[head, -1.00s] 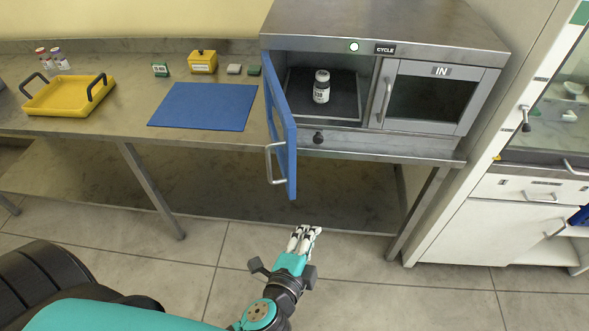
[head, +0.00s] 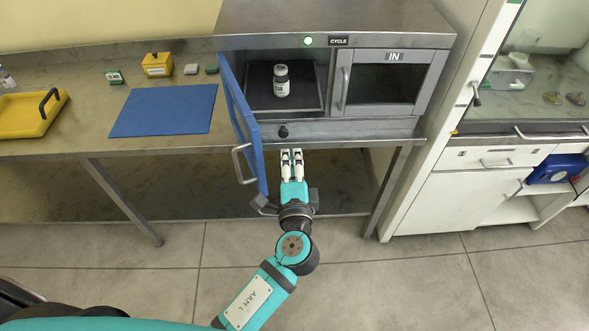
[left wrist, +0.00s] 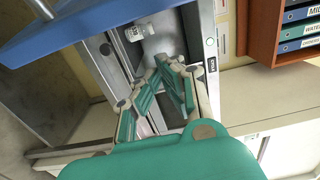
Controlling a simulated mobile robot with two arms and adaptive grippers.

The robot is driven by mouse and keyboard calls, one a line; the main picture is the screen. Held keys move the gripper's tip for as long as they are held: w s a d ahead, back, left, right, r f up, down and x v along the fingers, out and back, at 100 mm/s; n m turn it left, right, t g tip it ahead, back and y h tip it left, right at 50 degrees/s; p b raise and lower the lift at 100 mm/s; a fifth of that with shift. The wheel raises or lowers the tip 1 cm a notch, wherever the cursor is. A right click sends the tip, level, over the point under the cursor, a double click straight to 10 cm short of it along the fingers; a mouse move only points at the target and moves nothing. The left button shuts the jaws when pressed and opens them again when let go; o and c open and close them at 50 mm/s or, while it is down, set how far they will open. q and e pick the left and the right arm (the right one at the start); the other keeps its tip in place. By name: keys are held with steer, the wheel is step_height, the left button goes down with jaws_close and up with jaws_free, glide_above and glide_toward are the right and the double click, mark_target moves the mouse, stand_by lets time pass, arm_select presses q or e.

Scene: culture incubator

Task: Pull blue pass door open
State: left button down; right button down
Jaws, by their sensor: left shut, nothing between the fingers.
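The blue pass door (head: 243,128) stands swung open at the left side of the steel pass box, with its metal handle (head: 239,164) on the outer left face. Its blue edge also crosses the upper left of the left wrist view (left wrist: 90,28). My left gripper (head: 291,153) is shut and empty. It is just right of the door, on its inner side, in front of the box's lower front. No clear contact with the door shows. In the left wrist view the fingers (left wrist: 168,62) point toward the opening. My right gripper is not in view.
A labelled bottle (head: 281,80) stands on a dark tray inside the open compartment. A closed IN door (head: 390,82) is to its right. A small knob (head: 283,131) is below the opening. The bench (head: 60,148) holds a blue mat (head: 165,110) and a yellow tray (head: 25,117).

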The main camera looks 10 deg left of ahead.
arm_select(q)
steer(key=s+a+p, duration=0.1)
steer(key=s+a, duration=0.1)
steer(key=shift+s+a+f, duration=0.1)
steer(key=shift+s+a, duration=0.15)
steer(key=shift+a, duration=0.15)
steer(key=s+a+h, duration=0.1)
steer(key=s+a+m+h, duration=0.1)
steer(key=a, duration=0.1)
steer(key=s+a+m+h, duration=0.1)
steer(key=shift+s+a+f+t+b, duration=0.1)
steer(key=shift+s+a+t+b, duration=0.15)
steer(key=shift+a+t+b, duration=0.05)
steer(key=shift+s+a, duration=0.15)
steer(key=shift+a, duration=0.05)
steer(key=shift+d, duration=0.1)
